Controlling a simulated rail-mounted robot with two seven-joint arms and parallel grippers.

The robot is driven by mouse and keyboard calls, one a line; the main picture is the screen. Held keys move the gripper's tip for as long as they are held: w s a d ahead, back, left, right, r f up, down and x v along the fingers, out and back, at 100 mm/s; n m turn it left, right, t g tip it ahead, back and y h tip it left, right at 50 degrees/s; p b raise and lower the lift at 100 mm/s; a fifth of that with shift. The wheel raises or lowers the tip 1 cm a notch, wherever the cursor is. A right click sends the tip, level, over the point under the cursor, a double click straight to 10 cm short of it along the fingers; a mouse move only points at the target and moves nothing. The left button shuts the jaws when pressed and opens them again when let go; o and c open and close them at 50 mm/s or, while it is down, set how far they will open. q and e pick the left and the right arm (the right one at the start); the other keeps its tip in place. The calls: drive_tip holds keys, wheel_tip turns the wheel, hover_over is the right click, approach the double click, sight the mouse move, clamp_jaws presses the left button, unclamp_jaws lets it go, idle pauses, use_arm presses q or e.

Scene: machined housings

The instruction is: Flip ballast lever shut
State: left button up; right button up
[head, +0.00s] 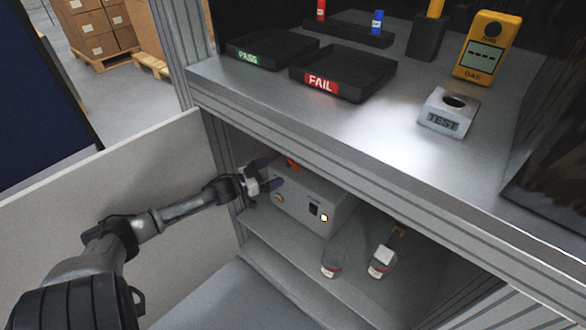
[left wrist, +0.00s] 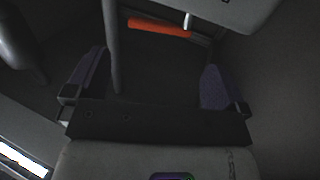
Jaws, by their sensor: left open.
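A grey box (head: 310,205), apparently the ballast housing, sits on the shelf under the bench, with a dark switch and small round fittings on its front. An orange lever handle (head: 293,164) shows at its upper left. In the left wrist view the orange handle (left wrist: 160,27) lies crosswise, beyond the fingers and apart from them. My left gripper (head: 269,174) is open and empty, at the box's left end and close to the lever. Its purple fingers (left wrist: 153,82) stand wide apart in the left wrist view. The lever's base is mostly hidden. My right gripper is out of view.
The bench top (head: 400,150) overhangs the shelf, holding a PASS tray (head: 250,60), a FAIL tray (head: 320,85) and a TEST block (head: 445,113). A pale panel (head: 110,190) stands at left.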

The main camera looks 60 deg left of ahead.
sight(291, 164)
use_arm(q)
drive_tip(key=w+b, duration=0.3)
drive_tip(key=w, duration=0.4)
drive_tip(key=shift+f+b, duration=0.1)
drive_tip(key=shift+b, duration=0.2)
drive_tip(key=shift+w+d+b, duration=0.1)
drive_tip(key=shift+w+b, duration=0.4)
drive_tip(key=shift+w, duration=0.55)
drive_tip(key=shift+c, duration=0.4)
